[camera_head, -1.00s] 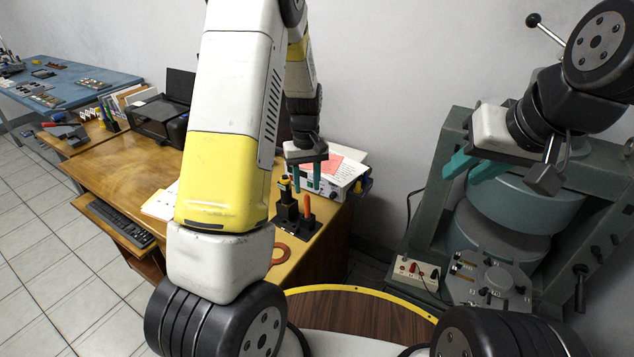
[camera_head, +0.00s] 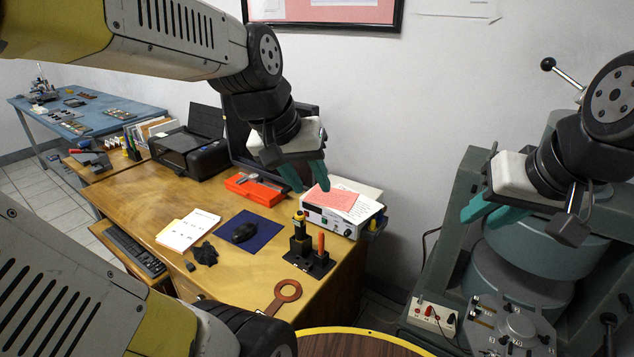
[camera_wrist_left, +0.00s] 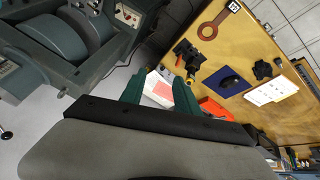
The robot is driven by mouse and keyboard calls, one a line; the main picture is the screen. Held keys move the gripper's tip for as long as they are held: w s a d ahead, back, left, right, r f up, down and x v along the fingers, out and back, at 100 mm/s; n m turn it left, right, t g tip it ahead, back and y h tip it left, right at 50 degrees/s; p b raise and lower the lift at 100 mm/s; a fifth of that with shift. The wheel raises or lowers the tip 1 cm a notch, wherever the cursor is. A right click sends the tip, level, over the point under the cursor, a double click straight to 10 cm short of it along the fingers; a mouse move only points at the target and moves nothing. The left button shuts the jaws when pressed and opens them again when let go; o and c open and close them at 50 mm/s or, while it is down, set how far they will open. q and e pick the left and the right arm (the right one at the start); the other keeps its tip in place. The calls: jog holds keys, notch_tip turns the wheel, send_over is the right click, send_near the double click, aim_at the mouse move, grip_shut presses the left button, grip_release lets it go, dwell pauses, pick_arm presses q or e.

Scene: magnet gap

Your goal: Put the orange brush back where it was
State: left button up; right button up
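An orange-handled piece (camera_head: 321,243), which looks like the orange brush, stands upright in a black stand (camera_head: 318,267) at the desk's near right corner. A black and yellow tool (camera_head: 299,224) stands beside it in the same stand. My right gripper (camera_head: 484,214) is open and empty beside the green magnet.
On the desk (camera_head: 150,205) lie a blue mat (camera_head: 265,232) with a mouse, an orange tray (camera_head: 262,192), papers (camera_head: 188,229) and a brown ring-ended piece (camera_head: 288,290). The white instrument box (camera_head: 335,222) stands behind the stand. The large green magnet (camera_head: 525,265) fills the right.

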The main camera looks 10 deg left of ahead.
pick_arm(q)
jog(key=shift+m+t, duration=0.5)
jog(key=shift+t, duration=0.1)
jog(key=s, duration=0.3)
jog(key=s+r, duration=0.1)
jog(key=shift+s+d, duration=0.1)
jog(key=shift+s, duration=0.3)
dwell(0.4)
